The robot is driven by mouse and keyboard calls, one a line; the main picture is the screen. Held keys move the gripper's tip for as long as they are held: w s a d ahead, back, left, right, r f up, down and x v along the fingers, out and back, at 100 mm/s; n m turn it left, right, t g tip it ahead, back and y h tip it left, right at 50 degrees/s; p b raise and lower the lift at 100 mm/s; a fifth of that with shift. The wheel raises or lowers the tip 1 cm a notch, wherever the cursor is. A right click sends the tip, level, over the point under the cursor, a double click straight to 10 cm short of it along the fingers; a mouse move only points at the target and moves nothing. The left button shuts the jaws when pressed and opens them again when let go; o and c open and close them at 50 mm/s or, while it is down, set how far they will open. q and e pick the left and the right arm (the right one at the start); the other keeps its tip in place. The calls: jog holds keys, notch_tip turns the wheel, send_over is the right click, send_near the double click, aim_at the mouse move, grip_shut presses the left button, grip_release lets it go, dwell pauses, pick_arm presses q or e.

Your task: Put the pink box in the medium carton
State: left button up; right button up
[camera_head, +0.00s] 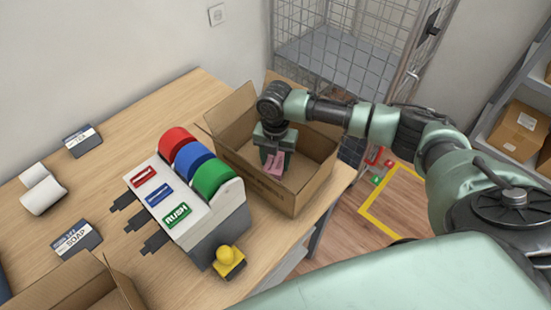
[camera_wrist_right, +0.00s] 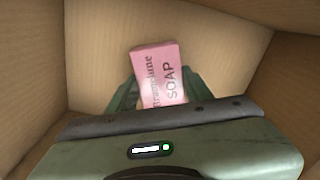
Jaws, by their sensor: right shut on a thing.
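The pink box (camera_head: 276,161) is inside the open carton (camera_head: 291,196) on the counter. It also shows in the right wrist view, a pink soap box (camera_wrist_right: 160,74) with dark lettering. My right gripper (camera_head: 274,152) reaches down into the carton and is shut on the pink box. In the right wrist view the fingers (camera_wrist_right: 155,95) flank the pink box, with carton walls around it. Whether the box touches the carton floor cannot be told. My left gripper is in neither view.
A tape dispenser (camera_head: 218,225) with red, blue and green rolls stands left of the carton. A yellow-topped stamp (camera_head: 228,260) is near the front edge. Another open carton (camera_head: 75,285) is at lower left.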

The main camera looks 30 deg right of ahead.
aim_at(275, 162)
jog(key=o, duration=1.4)
jog(key=shift+f, duration=0.1)
jog(key=shift+r+b, duration=1.55)
jog(key=shift+r, duration=4.6)
